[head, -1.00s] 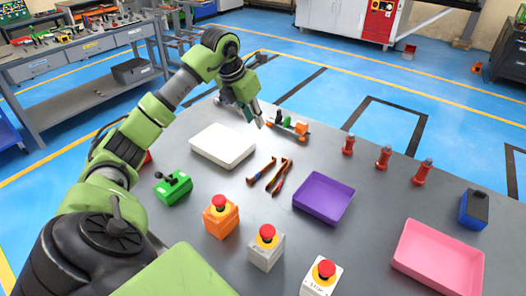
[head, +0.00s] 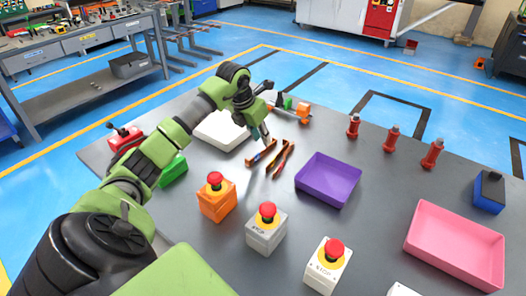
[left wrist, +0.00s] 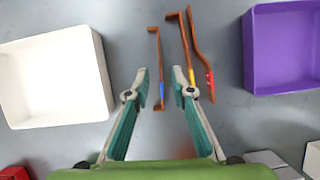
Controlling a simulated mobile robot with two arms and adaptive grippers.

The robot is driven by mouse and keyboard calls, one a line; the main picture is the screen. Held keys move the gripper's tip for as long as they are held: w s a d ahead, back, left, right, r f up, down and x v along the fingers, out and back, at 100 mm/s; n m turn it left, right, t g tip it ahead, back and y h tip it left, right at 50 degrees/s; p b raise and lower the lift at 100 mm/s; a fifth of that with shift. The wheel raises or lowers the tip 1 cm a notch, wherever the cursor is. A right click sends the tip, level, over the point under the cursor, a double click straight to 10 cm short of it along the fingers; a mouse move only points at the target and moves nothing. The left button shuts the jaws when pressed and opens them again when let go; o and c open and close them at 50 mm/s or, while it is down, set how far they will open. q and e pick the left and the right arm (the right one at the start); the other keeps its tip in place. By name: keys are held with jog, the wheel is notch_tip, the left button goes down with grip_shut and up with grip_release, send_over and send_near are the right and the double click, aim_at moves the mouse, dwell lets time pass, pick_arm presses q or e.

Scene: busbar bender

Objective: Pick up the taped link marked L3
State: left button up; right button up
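Three slim copper links lie on the grey table. One has blue tape (left wrist: 156,48), one yellow tape (left wrist: 184,45) and one red tape (left wrist: 198,42); I cannot read any L3 mark. In the head view the blue-taped link (head: 261,154) is at the left of the group and the other two (head: 281,158) lie close together to its right. My left gripper (head: 263,136) is open above the links. In the left wrist view its fingertips (left wrist: 159,71) stand apart on either side of the blue-taped link's near part, with nothing gripped. My right gripper is not in view.
A white tray (head: 221,141) is left of the links and a purple tray (head: 328,191) right. Orange (head: 217,207), grey and white stop-button boxes stand nearer. Several red insulators (head: 392,139), a pink tray (head: 479,241) and a blue box are further right.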

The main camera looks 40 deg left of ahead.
aim_at(262, 151)
pick_arm(q)
jog(key=x, duration=0.2)
jog(key=p+x, duration=0.1)
jog(key=x, duration=0.2)
jog(key=shift+s+f+p, duration=0.2)
jog(key=shift+f+p, duration=0.1)
jog(key=shift+f, duration=0.2)
grip_shut()
jog(key=shift+r, duration=0.1)
